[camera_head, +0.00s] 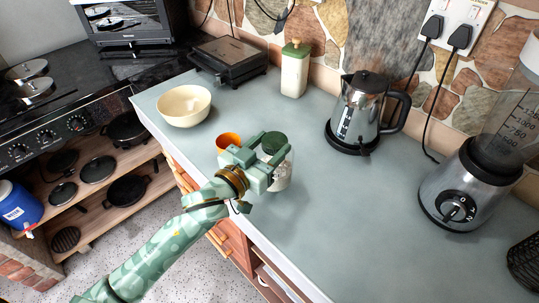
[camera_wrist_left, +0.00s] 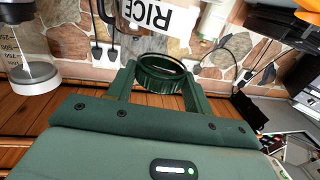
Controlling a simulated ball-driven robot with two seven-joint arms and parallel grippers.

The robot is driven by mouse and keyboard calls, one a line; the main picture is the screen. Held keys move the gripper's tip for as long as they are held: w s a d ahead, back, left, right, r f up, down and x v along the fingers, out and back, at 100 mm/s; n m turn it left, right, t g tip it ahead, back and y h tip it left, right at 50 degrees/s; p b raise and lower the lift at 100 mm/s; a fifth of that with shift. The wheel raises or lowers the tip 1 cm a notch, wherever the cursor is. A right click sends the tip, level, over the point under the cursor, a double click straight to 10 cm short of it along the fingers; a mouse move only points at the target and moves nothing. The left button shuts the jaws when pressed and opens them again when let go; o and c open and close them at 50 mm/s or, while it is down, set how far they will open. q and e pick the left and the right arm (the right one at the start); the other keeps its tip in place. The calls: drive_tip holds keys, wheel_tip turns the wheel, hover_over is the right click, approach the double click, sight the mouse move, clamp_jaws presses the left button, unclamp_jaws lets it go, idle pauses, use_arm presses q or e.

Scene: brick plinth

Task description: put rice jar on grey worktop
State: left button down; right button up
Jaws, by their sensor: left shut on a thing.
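The rice jar (camera_head: 284,176) is a clear jar with a dark green lid (camera_head: 273,142). My left gripper (camera_head: 268,153) is shut on it near the top, and its fingers hide part of the jar. In the left wrist view the green lid (camera_wrist_left: 160,73) sits between the fingers, and the white "RICE" label (camera_wrist_left: 158,17) shows beyond it. The jar appears over the grey worktop (camera_head: 310,225) near its front edge; I cannot tell whether its base touches the surface. My right gripper is in neither view.
An orange cup (camera_head: 228,140) stands close left of the jar. The worktop right of the jar is clear.

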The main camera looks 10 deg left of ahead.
use_arm(q)
drive_tip(key=shift+f+b, duration=0.3)
drive_tip(key=shift+f, duration=0.75)
drive_tip(key=shift+f, duration=0.1)
drive_tip(key=c, duration=0.6)
unclamp_jaws()
drive_tip(key=shift+s, duration=0.1)
drive_tip(key=p+v, duration=0.1)
drive_tip(key=v, duration=1.1)
